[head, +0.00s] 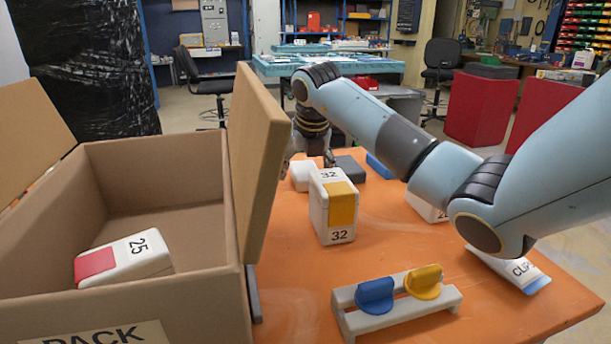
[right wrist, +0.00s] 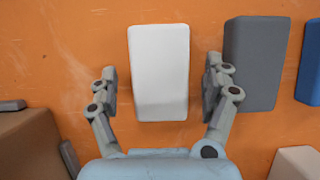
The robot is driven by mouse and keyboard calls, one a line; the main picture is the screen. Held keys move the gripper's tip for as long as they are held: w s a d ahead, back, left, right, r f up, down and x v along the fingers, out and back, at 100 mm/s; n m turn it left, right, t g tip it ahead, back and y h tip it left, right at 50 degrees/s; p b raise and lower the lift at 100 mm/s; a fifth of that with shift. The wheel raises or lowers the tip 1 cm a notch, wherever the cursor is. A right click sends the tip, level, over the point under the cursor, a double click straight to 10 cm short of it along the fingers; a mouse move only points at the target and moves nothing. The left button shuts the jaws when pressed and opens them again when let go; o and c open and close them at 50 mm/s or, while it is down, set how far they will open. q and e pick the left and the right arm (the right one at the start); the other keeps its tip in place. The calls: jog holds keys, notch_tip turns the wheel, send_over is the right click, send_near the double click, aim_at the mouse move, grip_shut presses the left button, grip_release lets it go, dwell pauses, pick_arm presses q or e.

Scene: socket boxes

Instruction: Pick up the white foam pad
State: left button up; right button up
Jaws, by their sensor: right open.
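The white foam pad (right wrist: 159,65) lies on the orange table, in the upper middle of the right wrist view. In the head view the white pad (head: 303,176) is partly hidden behind the white box marked 32. My right gripper (right wrist: 161,84) is open, with one finger on each side of the pad's near part and a gap on both sides. In the head view my right gripper (head: 308,156) hangs over the pad from behind. My left gripper is not in view.
A grey pad (right wrist: 257,62) lies close beside the right finger, with a blue pad (right wrist: 311,62) beyond. The box marked 32 (head: 334,206) stands in front. An open carton (head: 180,300) holding a box marked 25 (head: 125,258) is at left. A rack (head: 397,317) stands in front.

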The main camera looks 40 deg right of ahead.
aim_at(303, 166)
jog(key=shift+f, duration=0.2)
jog(key=shift+s, duration=0.15)
jog(key=c, duration=0.8)
jog(key=shift+c, duration=0.6)
jog(key=shift+a, duration=0.1)
jog(key=r, duration=0.4)
jog(key=shift+w+r, duration=0.1)
jog(key=shift+w, duration=0.15)
jog(key=shift+c, duration=0.2)
jog(key=s+d+r, duration=0.7)
jog(key=s+d, duration=0.1)
jog(key=shift+s+d, duration=0.2)
jog(key=shift+s, duration=0.05)
